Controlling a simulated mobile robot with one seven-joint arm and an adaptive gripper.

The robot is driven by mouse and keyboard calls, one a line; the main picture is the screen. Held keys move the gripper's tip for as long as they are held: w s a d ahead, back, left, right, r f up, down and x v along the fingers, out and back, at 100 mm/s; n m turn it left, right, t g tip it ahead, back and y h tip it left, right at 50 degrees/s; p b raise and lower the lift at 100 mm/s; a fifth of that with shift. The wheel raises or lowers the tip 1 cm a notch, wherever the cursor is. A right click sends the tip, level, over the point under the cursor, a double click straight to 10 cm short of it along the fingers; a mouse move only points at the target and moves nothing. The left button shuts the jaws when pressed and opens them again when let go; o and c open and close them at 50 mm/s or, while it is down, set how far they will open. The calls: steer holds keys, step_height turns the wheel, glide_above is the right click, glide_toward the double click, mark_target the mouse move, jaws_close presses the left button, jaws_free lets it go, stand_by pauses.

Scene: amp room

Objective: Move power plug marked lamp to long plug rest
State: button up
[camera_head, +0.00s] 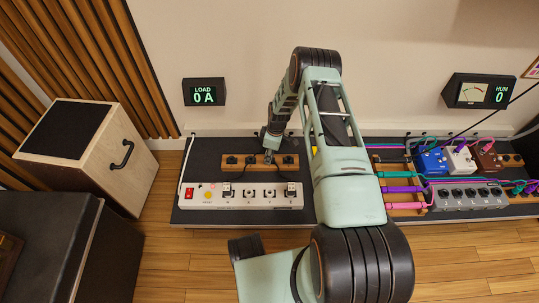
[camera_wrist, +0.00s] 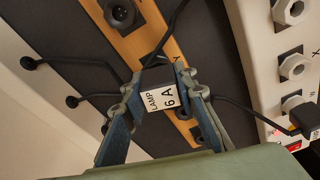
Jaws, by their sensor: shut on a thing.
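My gripper (camera_wrist: 160,92) is shut on a dark plug with a white label reading "LAMP 6 A" (camera_wrist: 162,98). The rest also shows in the wrist view as a wooden strip (camera_wrist: 149,38) passing behind the held plug. I cannot tell whether the held plug touches the rest or is just above it. A black cord runs by the plug.
A white power strip (camera_head: 240,203) with a red switch (camera_head: 189,192) lies in front of the rest. Coloured plugs in a wooden rack (camera_head: 404,212) and several pedals (camera_head: 431,161) are at the right. The load display (camera_head: 204,92) reads 0 A. A wooden box (camera_head: 120,165) stands at the left.

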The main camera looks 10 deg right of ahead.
steer(key=o, duration=1.2)
steer(key=shift+o, duration=0.2)
step_height(320, 180, up, 12)
steer(key=d, duration=0.1)
steer(key=shift+s+d, duration=0.2)
steer(key=shift+s, duration=0.1)
